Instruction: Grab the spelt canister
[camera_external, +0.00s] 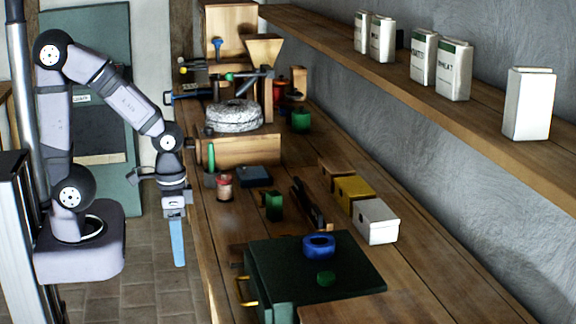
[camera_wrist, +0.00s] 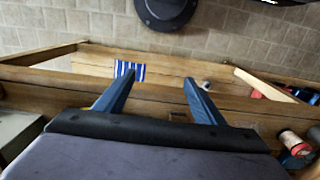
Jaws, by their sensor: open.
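Several white canisters stand upright in a row on the wall shelf in the external view. One at mid-shelf (camera_external: 453,70) has a green band and a label that seems to read WHEAT. Its neighbour (camera_external: 423,57) has a label I cannot read surely. Two more, (camera_external: 382,39) and (camera_external: 361,32), stand farther back, and a plain-faced one (camera_external: 528,104) is nearest. I cannot tell which is spelt. My gripper (camera_external: 178,262) points down with blue fingers at the left edge of the bench, far from the shelf. In the wrist view my gripper (camera_wrist: 159,76) is open and empty.
The bench holds a millstone (camera_external: 234,115), a red-and-white jar (camera_external: 224,188), a yellow box (camera_external: 353,191), a white box (camera_external: 376,221) and a dark green case (camera_external: 350,281) bearing a blue ring (camera_external: 318,246). A striped cloth (camera_wrist: 129,68) shows in the wrist view. The floor is tiled.

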